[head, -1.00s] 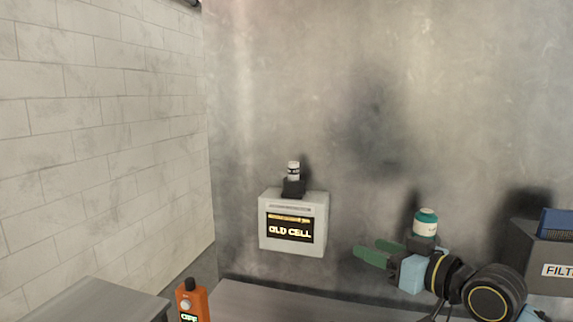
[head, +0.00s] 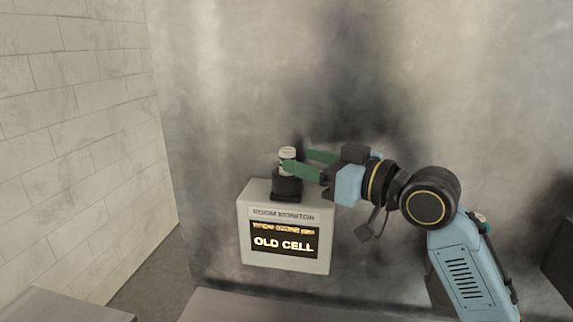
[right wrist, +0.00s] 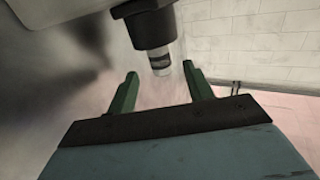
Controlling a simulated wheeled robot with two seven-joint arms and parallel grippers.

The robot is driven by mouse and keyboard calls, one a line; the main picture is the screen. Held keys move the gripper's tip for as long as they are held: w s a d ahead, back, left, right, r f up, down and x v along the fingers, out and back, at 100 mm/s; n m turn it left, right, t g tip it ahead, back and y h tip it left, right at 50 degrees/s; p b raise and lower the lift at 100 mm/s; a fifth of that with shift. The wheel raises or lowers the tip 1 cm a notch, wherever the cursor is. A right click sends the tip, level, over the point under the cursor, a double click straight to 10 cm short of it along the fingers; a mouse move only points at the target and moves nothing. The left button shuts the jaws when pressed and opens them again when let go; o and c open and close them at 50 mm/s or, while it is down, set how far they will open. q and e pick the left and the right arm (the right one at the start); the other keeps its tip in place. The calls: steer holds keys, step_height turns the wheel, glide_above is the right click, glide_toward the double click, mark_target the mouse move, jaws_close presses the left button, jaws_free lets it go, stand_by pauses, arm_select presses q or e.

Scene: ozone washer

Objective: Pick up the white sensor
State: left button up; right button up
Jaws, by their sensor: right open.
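The white sensor (head: 287,154) is a small white cylinder with a dark band, upright in a black socket (head: 287,187) on top of the room monitor box (head: 256,232). The monitor's screen reads OLD CELL. My right gripper (head: 295,163) is open, its green fingers reaching left to the sensor; one finger passes in front of its lower part. In the right wrist view, the sensor (right wrist: 160,66) lies between the fingertips, slightly beyond them, with a gap on the left; contact on the right is unclear. My left gripper is out of view.
A grey metal wall (head: 230,100) stands close behind the monitor. A white brick wall (head: 80,130) is at the left. A grey counter top (head: 60,308) shows at the lower left, with a gap between it and the bench (head: 215,305) under the monitor.

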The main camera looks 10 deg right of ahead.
mark_target(279, 170)
steer(key=shift+w+a, duration=0.3)
steer(key=shift+w, duration=0.1)
steer(key=shift+w+a, duration=0.4)
steer(key=x, duration=0.3)
steer(key=p+x, duration=0.1)
steer(key=shift+w+a+f, duration=0.1)
steer(key=shift+a+f, duration=0.15)
steer(key=shift+f, duration=0.05)
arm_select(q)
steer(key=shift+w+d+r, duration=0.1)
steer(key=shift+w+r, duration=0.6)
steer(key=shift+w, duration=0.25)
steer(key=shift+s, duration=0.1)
arm_select(e)
steer(key=shift+d, duration=0.1)
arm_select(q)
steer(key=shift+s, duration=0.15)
arm_select(e)
steer(key=c, duration=1.1)
steer(key=shift+o, duration=0.2)
